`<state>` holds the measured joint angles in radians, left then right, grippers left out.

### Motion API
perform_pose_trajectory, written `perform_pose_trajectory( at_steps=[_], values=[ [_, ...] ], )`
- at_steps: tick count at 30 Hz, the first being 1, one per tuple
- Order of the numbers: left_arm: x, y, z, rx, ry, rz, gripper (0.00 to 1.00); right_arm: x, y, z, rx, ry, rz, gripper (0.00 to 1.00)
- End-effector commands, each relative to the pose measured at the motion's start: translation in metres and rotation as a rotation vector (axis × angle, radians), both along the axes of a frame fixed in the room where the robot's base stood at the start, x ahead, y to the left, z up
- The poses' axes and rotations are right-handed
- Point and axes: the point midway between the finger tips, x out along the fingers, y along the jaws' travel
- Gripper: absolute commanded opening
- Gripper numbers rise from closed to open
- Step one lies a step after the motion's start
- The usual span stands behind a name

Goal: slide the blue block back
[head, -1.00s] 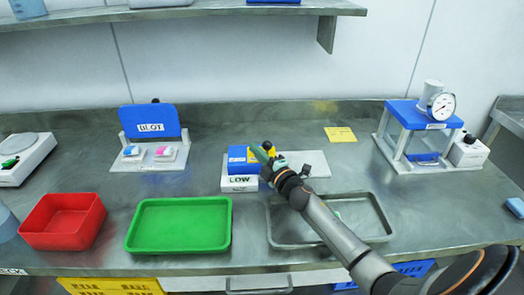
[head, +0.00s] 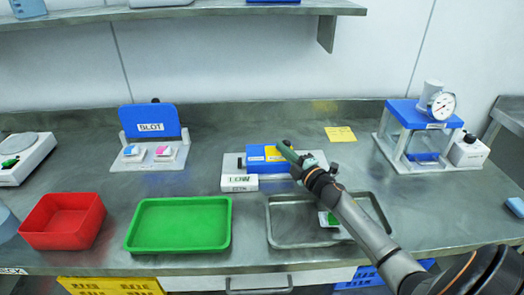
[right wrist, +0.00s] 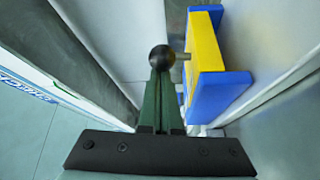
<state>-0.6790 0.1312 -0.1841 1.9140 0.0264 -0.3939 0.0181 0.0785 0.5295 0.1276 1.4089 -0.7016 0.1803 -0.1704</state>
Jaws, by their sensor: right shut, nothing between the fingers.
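The blue block (head: 256,154) with a yellow band sits on a pale plate behind a white box labelled LOW (head: 239,182). In the right wrist view the block (right wrist: 218,92) is at the upper right, with a black ball knob (right wrist: 162,58) on a short peg at its side. My right gripper (head: 284,147) is at the block's right end in the head view. Its green fingers (right wrist: 162,88) are shut and empty, with the tips close to the knob; I cannot tell whether they touch it. My left gripper is not in view.
A grey tray (head: 276,238) with a small green-and-white item (head: 328,218) lies under my right arm. A green tray (head: 180,224) and a red bin (head: 62,221) stand to the left. A blue-topped gauge stand (head: 412,113) is at the right.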

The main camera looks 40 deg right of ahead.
Motion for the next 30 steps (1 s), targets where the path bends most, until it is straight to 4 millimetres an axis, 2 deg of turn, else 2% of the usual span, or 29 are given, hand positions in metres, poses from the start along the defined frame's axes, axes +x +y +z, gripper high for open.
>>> perform_pose_trajectory(
  at_steps=[1,6,12,18,30],
  values=[
    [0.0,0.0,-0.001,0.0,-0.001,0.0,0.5,-0.007,-0.013,-0.002,-0.005,0.004,-0.004,0.0],
    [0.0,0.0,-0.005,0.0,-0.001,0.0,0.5,-0.028,-0.046,-0.002,-0.004,0.004,-0.004,0.0],
    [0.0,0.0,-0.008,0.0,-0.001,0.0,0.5,-0.044,-0.072,-0.001,-0.001,0.003,-0.003,0.0],
    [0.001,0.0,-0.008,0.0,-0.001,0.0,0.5,-0.049,-0.082,-0.001,0.0,0.002,-0.003,0.0],
    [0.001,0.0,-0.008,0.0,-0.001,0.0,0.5,-0.05,-0.083,0.0,0.0,0.002,-0.006,0.0]
  ],
)
